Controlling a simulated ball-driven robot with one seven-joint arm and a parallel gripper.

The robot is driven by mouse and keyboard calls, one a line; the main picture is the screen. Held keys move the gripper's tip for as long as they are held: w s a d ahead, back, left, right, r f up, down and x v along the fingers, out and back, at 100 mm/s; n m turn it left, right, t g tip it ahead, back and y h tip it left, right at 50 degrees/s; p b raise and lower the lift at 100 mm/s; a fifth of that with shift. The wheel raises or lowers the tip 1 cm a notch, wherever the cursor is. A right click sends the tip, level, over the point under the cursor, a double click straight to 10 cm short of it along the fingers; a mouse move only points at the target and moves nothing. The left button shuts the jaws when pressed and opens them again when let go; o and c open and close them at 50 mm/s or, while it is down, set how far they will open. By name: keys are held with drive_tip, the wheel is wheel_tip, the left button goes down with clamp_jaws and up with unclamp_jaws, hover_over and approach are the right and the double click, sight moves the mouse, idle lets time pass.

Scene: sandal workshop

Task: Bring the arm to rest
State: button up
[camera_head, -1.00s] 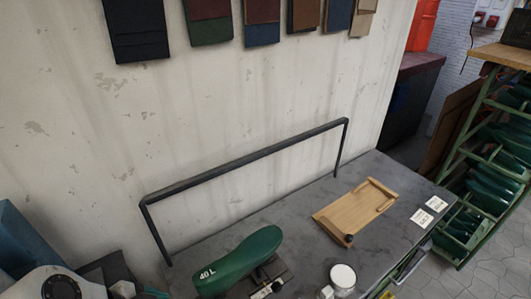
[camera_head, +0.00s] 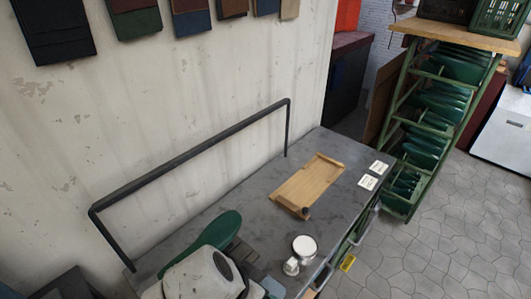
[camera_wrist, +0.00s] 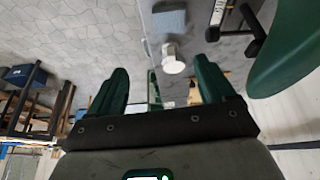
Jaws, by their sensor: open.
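My gripper (camera_wrist: 162,88) shows in the wrist view as two green fingers, spread apart with nothing between them. In the head view, a pale part of my arm stands at the bottom, in front of the green shoe last (camera_head: 218,232), and hides part of it. I cannot make out the fingers clearly there. A large green form, apparently the last (camera_wrist: 287,48), is at the right of the wrist view, beside the right finger and apart from it.
The grey workbench (camera_head: 240,203) has a black rail (camera_head: 190,160) along the wall. On it are a wooden board (camera_head: 308,183), a round white-topped item (camera_head: 304,246) and white cards (camera_head: 368,182). A green rack (camera_head: 400,130) stands to the right, with open tiled floor (camera_head: 440,240) beside it.

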drive_tip(key=s+d+f+n+g, duration=0.15)
drive_tip(key=d+f, duration=0.25)
drive_tip(key=d, duration=0.8)
drive_tip(key=s+d+f+n, duration=0.2)
drive_tip(key=s+d+f, duration=0.1)
drive_tip(key=d, duration=0.8)
drive_tip(key=s+d+f+n+y, duration=0.1)
drive_tip(key=s+d, duration=0.3)
drive_tip(key=s, duration=0.3)
drive_tip(key=s+d+f+n+g+y, duration=0.1)
drive_tip(key=s+d+f+n+y, duration=0.1)
drive_tip(key=s, duration=0.6)
drive_tip(key=shift+s+d, duration=0.25)
drive_tip(key=shift+d, duration=0.6)
drive_tip(key=shift+f, duration=0.1)
